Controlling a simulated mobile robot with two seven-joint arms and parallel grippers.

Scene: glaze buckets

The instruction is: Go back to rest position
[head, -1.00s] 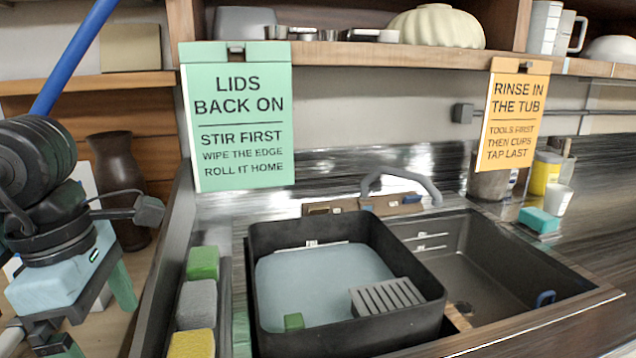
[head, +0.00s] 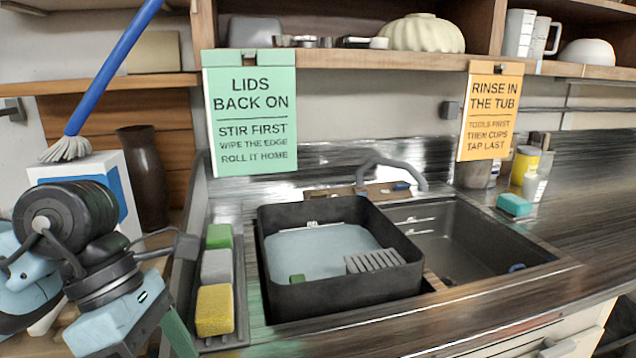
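My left gripper (head: 160,338) is low at the left of the head view, with a light blue body and a green finger. It is left of the sponge tray, and the bottom edge cuts it off, so I cannot see whether its fingers are apart. Nothing held shows in the visible part. My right gripper is not in view.
A black tub (head: 340,285) of bluish water stands in the sink (head: 465,245). A tray (head: 222,338) holds green, grey and yellow sponges. A blue-handled brush (head: 110,75), white box (head: 82,170) and dark vase (head: 145,180) are behind my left arm. Counter at right is mostly clear.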

